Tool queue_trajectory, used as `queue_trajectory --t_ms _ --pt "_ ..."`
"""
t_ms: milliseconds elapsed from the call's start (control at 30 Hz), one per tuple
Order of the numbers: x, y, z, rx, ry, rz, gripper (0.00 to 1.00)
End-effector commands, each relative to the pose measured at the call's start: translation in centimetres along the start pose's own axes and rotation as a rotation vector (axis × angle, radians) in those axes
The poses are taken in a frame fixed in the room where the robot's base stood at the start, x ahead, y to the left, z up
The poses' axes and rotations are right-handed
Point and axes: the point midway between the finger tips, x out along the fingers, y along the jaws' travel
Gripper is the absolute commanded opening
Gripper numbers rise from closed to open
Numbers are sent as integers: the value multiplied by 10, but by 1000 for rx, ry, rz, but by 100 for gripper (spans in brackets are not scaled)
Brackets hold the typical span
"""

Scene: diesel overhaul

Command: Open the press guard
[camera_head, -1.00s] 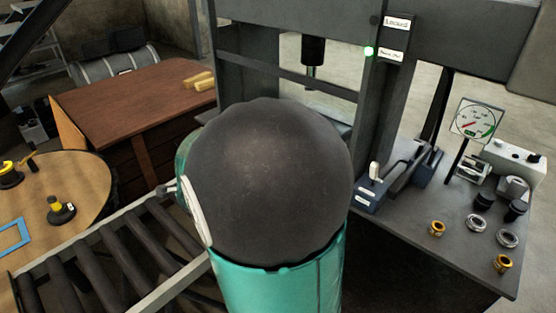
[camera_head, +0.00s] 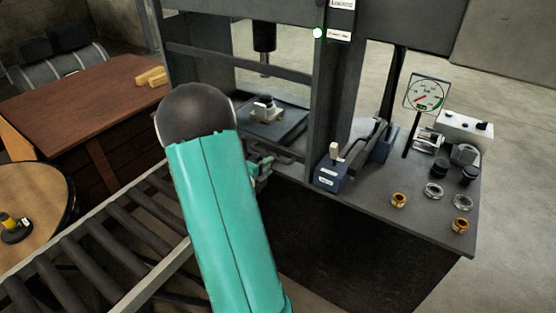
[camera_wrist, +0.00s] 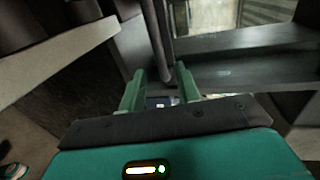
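The press (camera_head: 328,100) has a dark steel frame. The press guard (camera_head: 240,60) appears as a dark barred frame across its front opening, and it looks closed. My gripper (camera_head: 262,170) is low at the front of the press, partly hidden behind my teal arm. In the wrist view, my gripper's two green fingers (camera_wrist: 160,88) are apart with nothing clearly held between them. A dark round bar (camera_wrist: 160,45), possibly the guard's handle, lies just ahead of the gap between the fingertips. I cannot tell whether they touch.
A small part sits on the press bed (camera_head: 285,128) under the ram (camera_head: 264,38). A bench (camera_head: 400,230) on the right holds a blue lever unit (camera_head: 330,175), a gauge (camera_head: 427,94) and several rings. A roller conveyor (camera_head: 95,250) runs at lower left, and a wooden desk (camera_head: 75,110) stands behind.

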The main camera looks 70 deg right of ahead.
Motion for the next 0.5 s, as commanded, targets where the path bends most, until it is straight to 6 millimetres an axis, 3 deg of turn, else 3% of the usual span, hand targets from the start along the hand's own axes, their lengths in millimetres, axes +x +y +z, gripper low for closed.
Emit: queue_trajectory --t_ms 300,500 --pt "58 0 0 0 1 0 32" --pt "72 0 0 0 -1 1 32"
